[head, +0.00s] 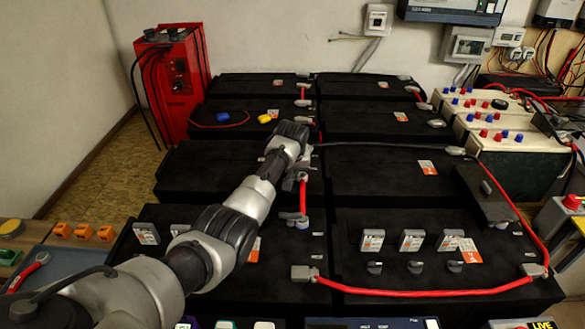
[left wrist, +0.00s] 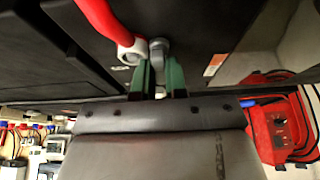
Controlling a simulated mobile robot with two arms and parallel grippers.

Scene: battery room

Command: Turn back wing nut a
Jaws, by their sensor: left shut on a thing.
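My left arm reaches across the black batteries in the head view, and its gripper (head: 303,160) points down at a terminal near the middle of the bank. In the left wrist view the two green fingers (left wrist: 161,72) are shut on a small grey piece, which I take to be wing nut a (left wrist: 159,47); no letter is readable on it. A red cable (left wrist: 97,20) with a pale ring-shaped lug (left wrist: 132,52) lies right beside it. The fingers hide the nut's lower part. My right gripper is in neither view.
Red cables (head: 430,292) and grey terminal clamps run over the batteries. Small grey labelled boxes (head: 372,240) stand on the front right battery. A red charger (head: 172,85) stands at the back left, and a cream panel (head: 500,123) is at the right.

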